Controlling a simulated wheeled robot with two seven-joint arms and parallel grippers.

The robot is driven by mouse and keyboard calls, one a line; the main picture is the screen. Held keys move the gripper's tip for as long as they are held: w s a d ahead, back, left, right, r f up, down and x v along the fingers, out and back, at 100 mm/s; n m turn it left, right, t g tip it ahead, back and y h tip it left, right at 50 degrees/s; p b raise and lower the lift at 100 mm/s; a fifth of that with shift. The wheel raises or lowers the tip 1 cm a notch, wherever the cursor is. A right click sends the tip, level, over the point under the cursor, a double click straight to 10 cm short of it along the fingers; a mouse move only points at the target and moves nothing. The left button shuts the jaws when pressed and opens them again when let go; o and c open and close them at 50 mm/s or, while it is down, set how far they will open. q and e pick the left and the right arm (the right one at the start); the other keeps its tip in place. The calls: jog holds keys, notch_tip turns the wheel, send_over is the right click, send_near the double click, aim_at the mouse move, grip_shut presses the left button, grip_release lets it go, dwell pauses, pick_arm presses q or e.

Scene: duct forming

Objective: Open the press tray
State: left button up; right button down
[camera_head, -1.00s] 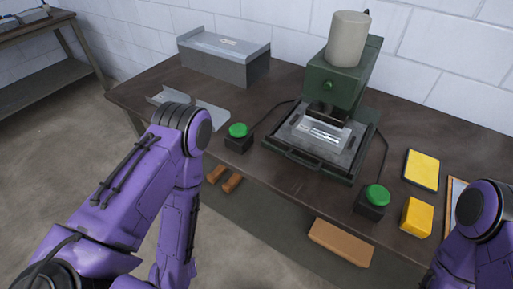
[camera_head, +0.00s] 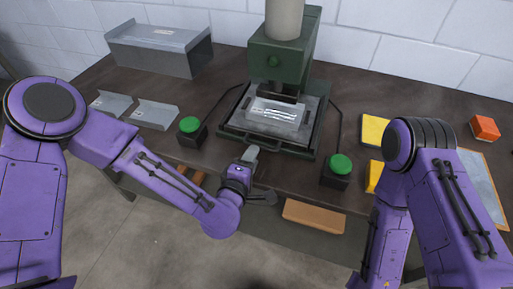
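The green press (camera_head: 273,62) stands at the back middle of the table, with a pale cylinder on top. Its dark press tray (camera_head: 237,124) sits in the press base under the ram, with a handle bar (camera_head: 262,147) along its front edge. A shiny metal piece (camera_head: 274,110) lies on the tray.
Green buttons on dark boxes stand left (camera_head: 190,130) and right (camera_head: 338,170) of the press, with cables. Bent metal sheets (camera_head: 150,114) and a grey metal box (camera_head: 160,50) are at left. Yellow blocks (camera_head: 374,130) and an orange block (camera_head: 485,128) are at right.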

pick_arm(q)
jog(key=x, duration=0.4)
jog(key=shift+p, duration=0.3)
grip_shut()
pick_arm(e)
jog(key=shift+r, duration=0.5)
pick_arm(q)
jog(key=shift+f, duration=0.1)
pick_arm(e)
jog(key=shift+s, duration=0.1)
